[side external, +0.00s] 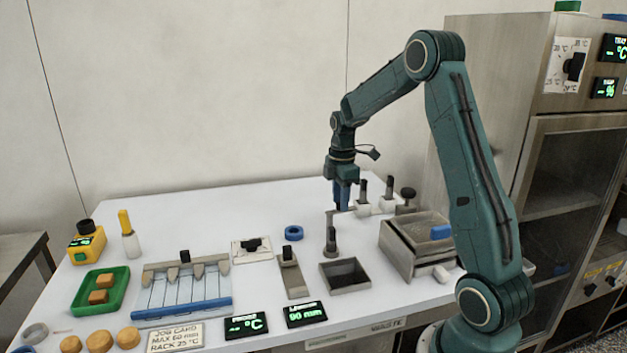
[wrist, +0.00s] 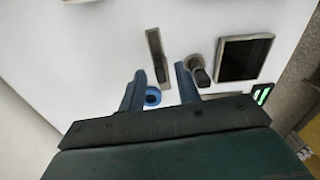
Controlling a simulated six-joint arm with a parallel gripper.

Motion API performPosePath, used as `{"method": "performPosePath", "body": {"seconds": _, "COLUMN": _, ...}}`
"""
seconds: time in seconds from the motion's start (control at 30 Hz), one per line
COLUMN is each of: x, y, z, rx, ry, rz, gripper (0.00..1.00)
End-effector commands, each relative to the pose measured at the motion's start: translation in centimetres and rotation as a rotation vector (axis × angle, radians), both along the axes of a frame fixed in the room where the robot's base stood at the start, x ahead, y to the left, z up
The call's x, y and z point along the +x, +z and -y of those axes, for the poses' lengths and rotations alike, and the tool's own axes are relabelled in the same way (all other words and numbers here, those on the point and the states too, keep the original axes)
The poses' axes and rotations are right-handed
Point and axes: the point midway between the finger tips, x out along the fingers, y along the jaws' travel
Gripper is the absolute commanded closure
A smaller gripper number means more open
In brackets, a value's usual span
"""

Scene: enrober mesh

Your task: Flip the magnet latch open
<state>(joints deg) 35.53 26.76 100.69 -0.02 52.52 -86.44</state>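My gripper (side external: 341,205) hangs fingers-down above the back right of the white table. In the wrist view its two blue fingers (wrist: 160,70) are apart with nothing held between them. No part is labelled as the magnet latch, so I cannot tell which it is. One candidate is the narrow grey plate with a black block (side external: 292,272); a similar narrow plate (wrist: 156,55) shows ahead of the fingers. Another is the white plate with a black handle (side external: 251,248). A dark post with a thin bent arm (side external: 331,242) stands just below and in front of my gripper.
A blue ring (side external: 293,233) lies on the table. An open dark-bottomed tray (side external: 368,285) and a steel box (side external: 398,252) stand at the right. Small posts and a black knob (side external: 407,193) stand behind. A slatted rack (side external: 160,312) and green tray (side external: 78,305) are left.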

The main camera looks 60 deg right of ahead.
Motion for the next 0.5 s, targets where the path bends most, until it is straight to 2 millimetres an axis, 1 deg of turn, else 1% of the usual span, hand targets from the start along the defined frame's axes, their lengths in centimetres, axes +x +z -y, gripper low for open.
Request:
{"method": "performPosePath", "body": {"seconds": 0.17, "x": 0.0, "y": 0.7, "z": 0.0, "rx": -0.001, "ry": -0.001, "rz": 0.002, "gripper": 0.67}}
{"method": "performPosePath", "body": {"seconds": 0.27, "x": 0.0, "y": 1.5, "z": 0.0, "rx": -0.002, "ry": -0.001, "rz": 0.002, "gripper": 0.67}}
{"method": "performPosePath", "body": {"seconds": 0.37, "x": 0.0, "y": 2.7, "z": 0.0, "rx": -0.002, "ry": -0.001, "rz": 0.002, "gripper": 0.67}}
{"method": "performPosePath", "body": {"seconds": 0.5, "x": 0.1, "y": 4.8, "z": 0.1, "rx": -0.003, "ry": 0.000, "rz": 0.004, "gripper": 0.67}}
